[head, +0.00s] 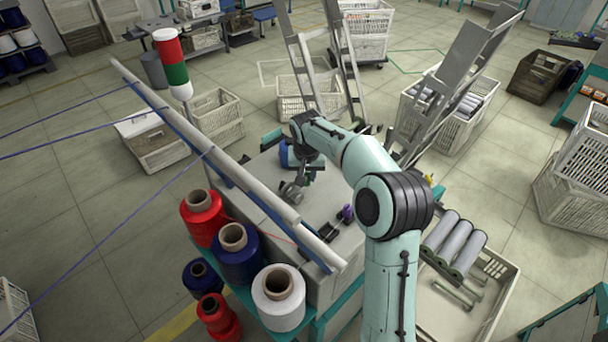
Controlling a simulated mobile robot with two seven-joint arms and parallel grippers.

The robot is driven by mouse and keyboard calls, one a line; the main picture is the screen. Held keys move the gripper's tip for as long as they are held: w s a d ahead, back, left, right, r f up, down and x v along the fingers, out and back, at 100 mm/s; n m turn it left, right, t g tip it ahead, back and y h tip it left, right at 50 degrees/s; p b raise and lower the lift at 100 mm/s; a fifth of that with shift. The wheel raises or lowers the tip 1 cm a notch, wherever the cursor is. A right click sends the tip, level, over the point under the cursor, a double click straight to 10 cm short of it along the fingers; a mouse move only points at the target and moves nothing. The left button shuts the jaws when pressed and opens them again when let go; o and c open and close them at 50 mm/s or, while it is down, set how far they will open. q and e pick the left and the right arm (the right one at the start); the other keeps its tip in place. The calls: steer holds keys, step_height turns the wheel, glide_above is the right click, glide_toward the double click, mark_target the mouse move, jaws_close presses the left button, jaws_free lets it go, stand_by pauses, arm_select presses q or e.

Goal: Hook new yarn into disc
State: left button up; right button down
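The winding machine (325,215) stands in the middle, with a pale top and a long rail (200,150) along its left side. A small grey round part (291,193) on its top may be the disc; its details are too small to tell. A blue bobbin-like piece (286,156) is beside my arm's wrist. Blue yarn (120,226) runs from the left up to the rail, and a thin red yarn (283,237) shows near the rail. My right gripper (307,177) points down over the machine top, partly hidden by its wrist. My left gripper is out of view.
Red (203,222), blue (238,257) and white (278,302) yarn cones stand at the machine's left front. Grey rolls (455,243) lie in a crate (500,292) at right. Tilted metal frames (440,85) rise behind.

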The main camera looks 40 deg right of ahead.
stand_by(0.3)
steer(key=shift+d+r, duration=0.25)
steer(key=shift+r, duration=0.95)
steer(key=shift+d+r, duration=0.25)
steer(key=shift+r, duration=0.9)
